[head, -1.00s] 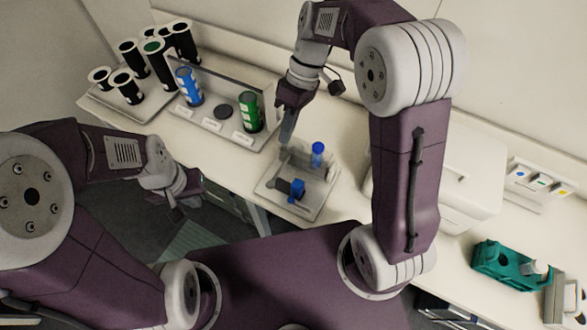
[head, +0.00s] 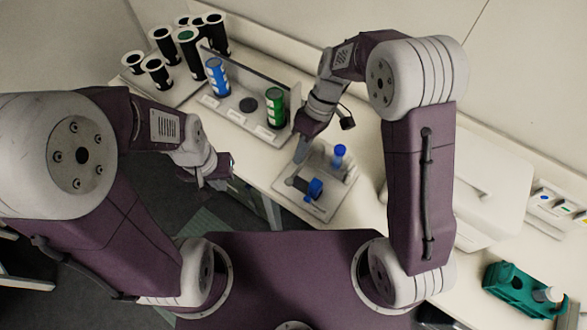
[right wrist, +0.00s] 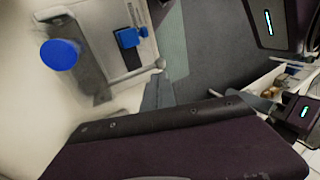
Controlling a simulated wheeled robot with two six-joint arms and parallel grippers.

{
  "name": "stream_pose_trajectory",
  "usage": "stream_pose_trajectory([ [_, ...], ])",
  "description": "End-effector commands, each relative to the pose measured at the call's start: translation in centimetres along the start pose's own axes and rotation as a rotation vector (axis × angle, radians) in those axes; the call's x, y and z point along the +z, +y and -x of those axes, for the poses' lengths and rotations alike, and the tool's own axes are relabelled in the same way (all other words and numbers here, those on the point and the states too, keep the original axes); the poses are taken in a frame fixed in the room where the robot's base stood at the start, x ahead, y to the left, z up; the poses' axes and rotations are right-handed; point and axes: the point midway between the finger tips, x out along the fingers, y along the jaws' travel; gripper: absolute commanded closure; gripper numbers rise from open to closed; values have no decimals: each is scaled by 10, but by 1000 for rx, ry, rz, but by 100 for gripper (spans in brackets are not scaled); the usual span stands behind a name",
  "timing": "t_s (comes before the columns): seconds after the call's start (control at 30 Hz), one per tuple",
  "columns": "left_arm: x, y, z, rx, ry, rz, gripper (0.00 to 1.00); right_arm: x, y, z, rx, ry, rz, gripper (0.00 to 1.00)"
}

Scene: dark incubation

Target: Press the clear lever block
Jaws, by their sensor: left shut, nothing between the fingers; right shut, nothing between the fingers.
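The clear lever block (head: 321,164) is see-through and hard to make out. It sits on a small pale plate (head: 322,213), with a blue-capped vial (head: 340,156) at its back and a blue piece (head: 315,188) at its front. In the right wrist view the vial's blue cap (right wrist: 60,54) and the blue piece (right wrist: 127,38) show at upper left. My right gripper (head: 298,159) is shut and empty, its tip pointing down at the block's left end; I cannot tell whether it touches. My left gripper (head: 220,170) is shut and empty, off the table's front edge.
A rack with a blue tube (head: 217,76) and a green tube (head: 275,107) stands left of the plate. Several black tubes (head: 188,50) stand at far left. A white box (head: 487,190) and a teal holder (head: 515,290) are at right.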

Motion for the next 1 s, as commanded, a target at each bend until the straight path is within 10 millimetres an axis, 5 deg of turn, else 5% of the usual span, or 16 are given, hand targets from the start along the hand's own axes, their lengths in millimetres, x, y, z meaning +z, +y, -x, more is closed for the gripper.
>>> stream_pose_trajectory([
  [0.3, -1, 0, 12, 0, 0, 0, 100, 0, -1, -54, -2, -2, -1, 100],
  [0.77, -1, 0, 12, 0, 0, 0, 100, 0, 0, -66, 2, 0, 0, 100],
  [1.0, 2, 0, -14, 0, 0, 0, 100, 2, 2, -97, 181, -4, 18, 100],
])
